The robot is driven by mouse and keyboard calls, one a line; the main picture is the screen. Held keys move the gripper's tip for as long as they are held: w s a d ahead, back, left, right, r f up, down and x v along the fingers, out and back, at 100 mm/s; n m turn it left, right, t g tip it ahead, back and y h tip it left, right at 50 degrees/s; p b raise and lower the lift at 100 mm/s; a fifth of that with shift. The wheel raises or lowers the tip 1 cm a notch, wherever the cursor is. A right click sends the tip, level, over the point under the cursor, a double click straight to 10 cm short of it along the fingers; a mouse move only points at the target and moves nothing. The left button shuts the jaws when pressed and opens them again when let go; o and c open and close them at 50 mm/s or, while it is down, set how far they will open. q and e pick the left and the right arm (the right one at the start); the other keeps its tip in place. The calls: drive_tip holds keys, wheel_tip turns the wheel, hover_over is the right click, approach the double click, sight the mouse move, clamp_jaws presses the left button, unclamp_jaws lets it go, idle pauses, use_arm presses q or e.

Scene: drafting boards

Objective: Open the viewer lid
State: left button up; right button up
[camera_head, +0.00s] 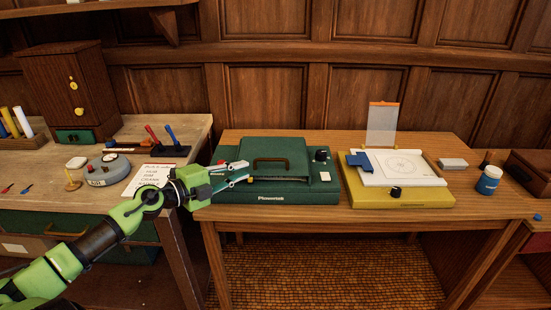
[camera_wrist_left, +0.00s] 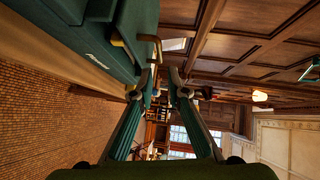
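A green viewer (camera_head: 285,190) with a pale name on its front sits on the wooden table. In the left wrist view the two fingertips (camera_wrist_left: 162,72) are apart beside the green body (camera_wrist_left: 108,45) and a brass-coloured bar. I cannot tell whether a finger touches it. My right gripper is in neither view.
A yellow drafting device (camera_head: 400,198) with paper and an upright clear pane (camera_head: 382,125) stands to the right. A blue jar (camera_head: 488,180) and a grey block (camera_head: 453,164) stand beyond it. A side table (camera_head: 120,200) at left holds a note and a grey round device.

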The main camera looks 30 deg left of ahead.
sight(271, 160)
use_arm(q)
drive_tip(key=x, duration=1.2)
drive_tip(key=shift+w+a+f, duration=0.1)
drive_tip(key=shift+w+f, duration=0.1)
drive_tip(key=shift+w, duration=0.05)
clamp_jaws()
